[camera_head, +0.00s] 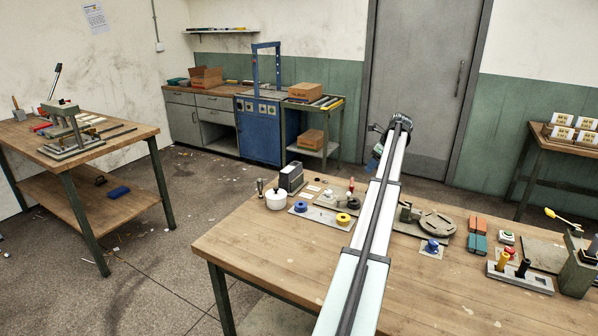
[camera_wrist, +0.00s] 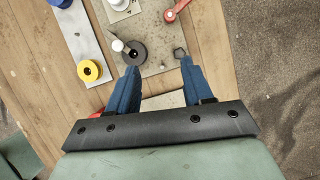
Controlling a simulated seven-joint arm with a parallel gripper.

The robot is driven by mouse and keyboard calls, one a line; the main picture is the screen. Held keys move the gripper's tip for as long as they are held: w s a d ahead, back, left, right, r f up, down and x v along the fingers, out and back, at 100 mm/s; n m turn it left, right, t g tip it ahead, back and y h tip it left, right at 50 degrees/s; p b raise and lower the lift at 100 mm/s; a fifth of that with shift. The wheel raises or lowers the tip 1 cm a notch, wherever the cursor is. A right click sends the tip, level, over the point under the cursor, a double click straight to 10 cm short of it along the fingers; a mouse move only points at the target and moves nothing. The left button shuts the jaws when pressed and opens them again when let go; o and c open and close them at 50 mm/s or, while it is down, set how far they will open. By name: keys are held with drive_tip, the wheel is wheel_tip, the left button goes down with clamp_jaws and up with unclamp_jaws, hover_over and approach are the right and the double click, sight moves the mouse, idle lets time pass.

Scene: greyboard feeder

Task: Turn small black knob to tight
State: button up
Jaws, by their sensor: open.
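In the wrist view a round black knob or disc (camera_wrist: 134,53) lies on a grey plate (camera_wrist: 158,26), by the tip of my left finger. A pale ball-ended lever (camera_wrist: 118,45) reaches over its left side. A small dark ring (camera_wrist: 179,52) shows by the right fingertip; I cannot tell whether it is part of the plate or the finger. My gripper (camera_wrist: 159,66) is open, with its blue fingers apart and nothing between them. I cannot tell whether a finger touches the disc. In the head view my arm hides part of the bench here. No tightness marking is legible.
A yellow knob (camera_wrist: 89,71) and a blue knob (camera_wrist: 61,2) sit on a metal strip (camera_wrist: 82,38) to the left. A red lever (camera_wrist: 175,11) is at the plate's upper right. The bench edge is right of the plate.

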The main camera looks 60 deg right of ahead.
drive_tip(key=w+a+n+y, duration=0.1)
drive_tip(key=w+a+n, duration=0.1)
drive_tip(key=w+a, duration=0.7)
drive_tip(key=w+a+n+t+y, duration=0.1)
drive_tip(key=w+a+n, duration=0.1)
drive_tip(key=w+a, duration=0.7)
drive_tip(key=w, duration=0.5)
drive_tip(key=shift+w+f+n+t, duration=0.15)
drive_tip(key=shift+w+n+t, duration=0.05)
drive_tip(key=shift+n+t, duration=0.1)
drive_tip(key=s+d+n+g+h, duration=0.5)
drive_tip(key=s+d+g, duration=0.4)
drive_tip(key=s+d, duration=0.75)
drive_tip(key=s+d+f, duration=0.1)
drive_tip(key=f, duration=0.3)
drive_tip(key=s+d+f+n, duration=0.1)
drive_tip(key=s+f, duration=0.1)
drive_tip(key=f, duration=0.2)
drive_tip(key=s+d+f+n, duration=0.1)
drive_tip(key=d+f, duration=0.1)
drive_tip(key=f, duration=0.2)
drive_tip(key=shift+s+d+f, duration=0.1)
drive_tip(key=shift+s+f, duration=0.1)
drive_tip(key=shift+s, duration=0.1)
